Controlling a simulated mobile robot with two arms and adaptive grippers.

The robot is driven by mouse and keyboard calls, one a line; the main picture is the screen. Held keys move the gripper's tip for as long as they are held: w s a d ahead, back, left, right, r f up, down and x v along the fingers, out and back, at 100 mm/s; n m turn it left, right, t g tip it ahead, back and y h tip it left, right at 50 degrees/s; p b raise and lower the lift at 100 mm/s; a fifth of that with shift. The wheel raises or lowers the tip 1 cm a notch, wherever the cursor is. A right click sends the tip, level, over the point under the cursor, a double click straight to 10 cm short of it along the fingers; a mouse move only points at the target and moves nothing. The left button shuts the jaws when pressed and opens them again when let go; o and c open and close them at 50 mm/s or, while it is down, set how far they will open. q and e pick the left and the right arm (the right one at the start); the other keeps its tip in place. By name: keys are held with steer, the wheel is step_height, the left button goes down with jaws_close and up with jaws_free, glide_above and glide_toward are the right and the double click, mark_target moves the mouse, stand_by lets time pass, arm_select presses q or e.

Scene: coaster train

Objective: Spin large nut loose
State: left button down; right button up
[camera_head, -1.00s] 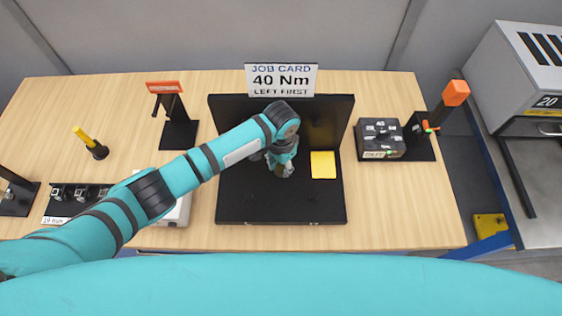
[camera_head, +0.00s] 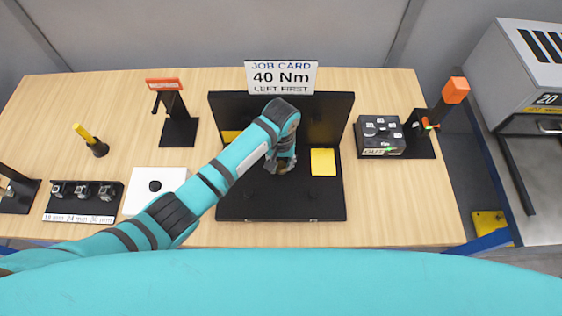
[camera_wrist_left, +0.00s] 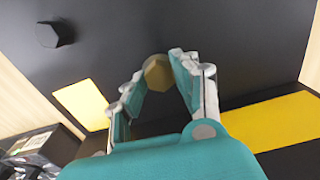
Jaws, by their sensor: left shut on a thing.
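A brass-coloured hexagonal nut (camera_wrist_left: 156,70) shows between my left fingertips in the left wrist view, against a black panel. My left gripper (camera_wrist_left: 157,80) is shut on it, one finger on each side. In the head view my left gripper (camera_head: 281,166) points down at the middle of the black fixture (camera_head: 240,205), and the wrist hides the nut there. A dark hexagonal head (camera_wrist_left: 52,34) stands on the black panel, apart from the gripper. My right gripper is not in view.
Yellow pads (camera_head: 322,162) lie on the fixture. A job card (camera_head: 281,77) reads 40 Nm, left first. A grey box (camera_head: 381,137) and orange-topped stand (camera_head: 455,92) stand right.

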mark_target(281, 165)
arm_select(q)
steer(key=shift+n, duration=0.3)
stand_by(0.4)
steer(key=c, duration=1)
jaws_free()
steer(key=shift+r, duration=0.15)
step_height(281, 165, up, 12)
steer(key=shift+f, duration=0.2)
steer(key=shift+f, duration=0.1)
